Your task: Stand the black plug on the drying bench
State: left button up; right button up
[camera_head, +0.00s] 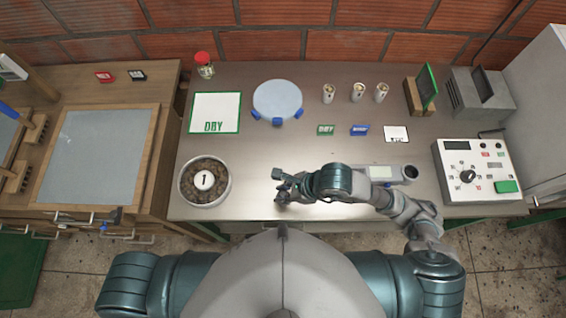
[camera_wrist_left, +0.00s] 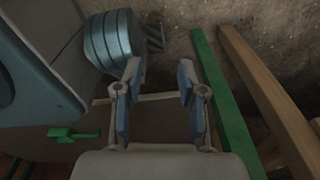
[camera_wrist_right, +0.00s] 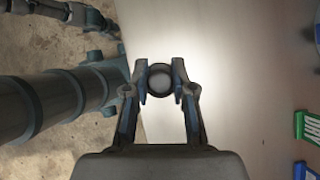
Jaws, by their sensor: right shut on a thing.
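My right gripper (camera_head: 283,187) is over the front part of the steel table (camera_head: 270,150). In the right wrist view its fingertips (camera_wrist_right: 160,78) are closed on a small round dark piece, the black plug (camera_wrist_right: 160,92), with a grey top face. The plug is hard to make out in the head view. My left gripper shows in the left wrist view (camera_wrist_left: 158,80), with its fingers apart and nothing between them, low over the floor near a green beam. To the left stands a wooden bench (camera_head: 158,150) with a framed grey panel (camera_head: 95,155).
The table's centre is clear.

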jog(key=w+f, duration=0.1)
jog(key=w, duration=0.2)
jog(key=w+f+p, duration=0.1)
jog(key=w, duration=0.3)
jog(key=w+f, duration=0.1)
jog(key=w, duration=0.2)
jog(key=shift+w+a+f, duration=0.1)
jog(key=shift+w+f, duration=0.25)
pick_arm(q)
jog(key=shift+s+a+f, duration=0.1)
jog(key=shift+s+f, duration=0.05)
jog(key=shift+s, duration=0.45)
jog(key=shift+s+a+f, duration=0.1)
jog(key=shift+s+f, duration=0.05)
jog(key=shift+s, duration=0.45)
pick_arm(e)
jog(key=shift+f, duration=0.4)
jog(key=o, duration=0.9)
jog(key=shift+o, duration=0.2)
pick_arm(q)
jog(key=shift+s+p, duration=0.15)
jog(key=shift+p, duration=0.15)
pick_arm(e)
jog(key=v, duration=1.2)
